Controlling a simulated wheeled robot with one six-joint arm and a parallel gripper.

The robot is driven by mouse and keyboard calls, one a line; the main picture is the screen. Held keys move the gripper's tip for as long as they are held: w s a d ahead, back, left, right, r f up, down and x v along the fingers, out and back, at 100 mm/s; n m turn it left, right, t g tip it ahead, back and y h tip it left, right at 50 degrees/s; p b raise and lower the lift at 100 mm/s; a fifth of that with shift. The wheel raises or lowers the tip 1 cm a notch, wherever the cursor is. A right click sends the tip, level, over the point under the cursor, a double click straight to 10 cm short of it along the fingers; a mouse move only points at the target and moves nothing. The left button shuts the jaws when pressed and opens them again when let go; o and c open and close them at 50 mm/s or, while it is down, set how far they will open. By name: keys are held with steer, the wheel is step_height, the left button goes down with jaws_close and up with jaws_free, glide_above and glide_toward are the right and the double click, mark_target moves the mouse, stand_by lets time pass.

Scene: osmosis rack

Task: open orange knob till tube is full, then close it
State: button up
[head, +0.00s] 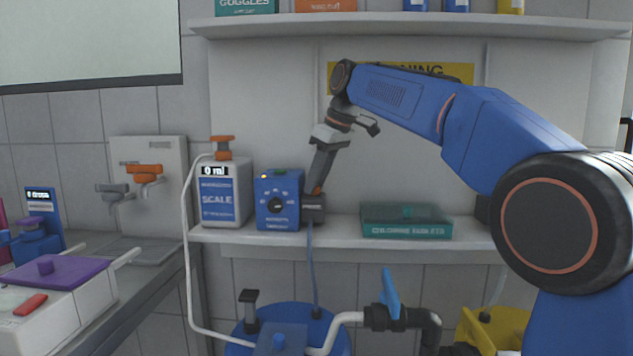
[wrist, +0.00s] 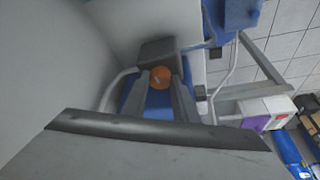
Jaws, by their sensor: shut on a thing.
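My gripper (head: 317,186) reaches down to the shelf beside the blue box with a round dial. In the wrist view my gripper (wrist: 159,82) has its two fingers on either side of an orange knob (wrist: 160,76), shut on it. The knob sits in front of a dark grey block (wrist: 158,50); in the head view this block (head: 314,210) stands right of the blue box, and the knob is mostly hidden by the fingers. A thin blue tube (head: 312,265) runs down from there. The white scale container (head: 226,185) reads "0 ml". Any liquid level is not visible.
The blue dial box (head: 279,200) stands close left of my gripper. A green box (head: 406,222) lies on the shelf (head: 340,232) to the right. A blue barrel (head: 337,340) with pipes and a blue-handled valve (head: 390,292) is below. Another orange tap (head: 145,170) is on the left wall panel.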

steer(key=shift+s+m+t, duration=0.1)
steer(key=shift+m+t, duration=0.2)
steer(key=shift+m, duration=0.5)
steer(key=o, duration=1.1)
steer(key=shift+c, duration=0.2)
